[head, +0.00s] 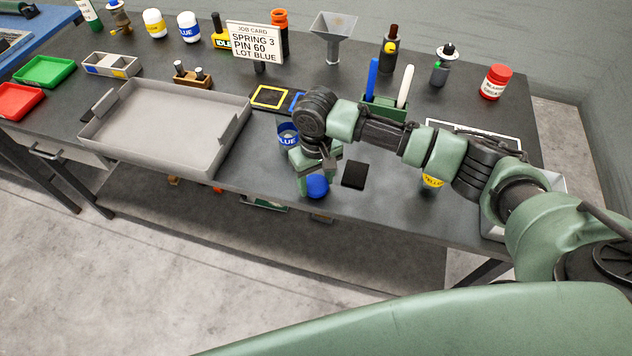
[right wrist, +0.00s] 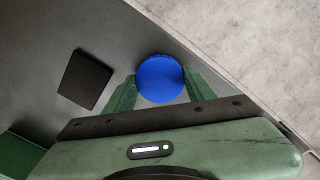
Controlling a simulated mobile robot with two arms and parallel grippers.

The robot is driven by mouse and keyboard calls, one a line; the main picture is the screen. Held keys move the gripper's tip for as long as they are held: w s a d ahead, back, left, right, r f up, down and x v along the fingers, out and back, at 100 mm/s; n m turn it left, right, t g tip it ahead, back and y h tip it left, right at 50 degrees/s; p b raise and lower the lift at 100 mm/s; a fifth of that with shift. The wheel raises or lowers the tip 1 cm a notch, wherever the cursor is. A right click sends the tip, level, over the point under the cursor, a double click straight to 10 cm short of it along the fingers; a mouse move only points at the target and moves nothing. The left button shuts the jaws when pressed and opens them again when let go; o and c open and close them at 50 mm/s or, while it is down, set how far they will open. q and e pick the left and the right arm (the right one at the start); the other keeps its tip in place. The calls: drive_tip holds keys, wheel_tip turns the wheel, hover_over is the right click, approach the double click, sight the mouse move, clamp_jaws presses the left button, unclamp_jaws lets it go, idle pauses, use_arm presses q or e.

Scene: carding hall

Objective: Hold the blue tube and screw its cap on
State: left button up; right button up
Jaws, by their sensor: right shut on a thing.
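The blue tube (head: 287,136), a short round container with a "BLUE" label, stands on the bench just behind and left of my right gripper. Its top looks open and its right side is partly hidden by my arm. My right gripper (head: 314,176) points down near the bench's front edge, shut on a round blue cap (head: 317,186). In the right wrist view the cap (right wrist: 160,78) sits between the two green fingers. Whether it touches the bench cannot be told. My left gripper is not in view.
A dark square pad (head: 354,174) lies right of the cap. A large grey tray (head: 167,163) fills the bench to the left. A yellow-labelled container (head: 432,182) is partly hidden under my right arm. A green holder (head: 384,109) with blue and white sticks stands behind.

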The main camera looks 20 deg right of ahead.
sight(316, 184)
wheel_tip(316, 184, up, 20)
drive_tip(key=b, duration=0.1)
drive_tip(key=shift+f+b, duration=0.2)
drive_tip(key=shift+b, duration=0.15)
